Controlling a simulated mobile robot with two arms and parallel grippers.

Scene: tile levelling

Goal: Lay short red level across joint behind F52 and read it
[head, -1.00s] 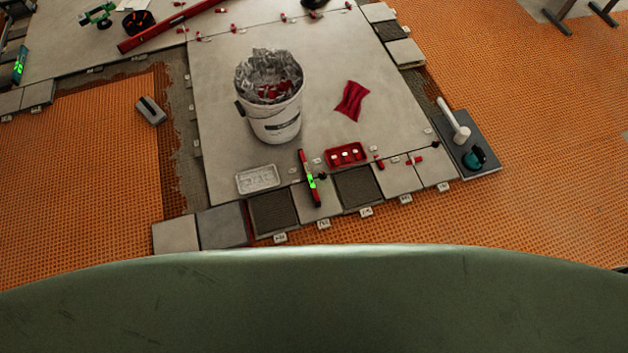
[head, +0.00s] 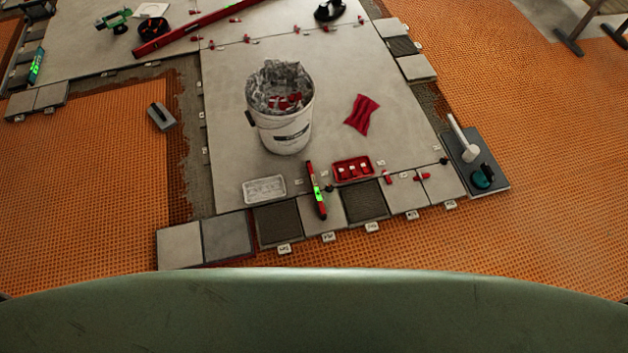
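The short red level (head: 316,190) has a bright green display in its middle. It lies on the tiles, running from the large slab's front part onto a small grey tile (head: 328,217) in the front row. It spans the joint between them. Small white labels stand along the front of the row, one of them below this tile (head: 328,237); their print is too small to read for certain. The display's reading is also too small to read. Neither of my grippers is in view.
A white bucket (head: 284,132) of crumpled material stands on the slab. A red tray (head: 352,169), a clear tray (head: 264,189) and a red cloth (head: 362,113) lie nearby. A mallet (head: 463,140) and teal tool rest on a dark board at right. A long red level (head: 190,28) lies behind.

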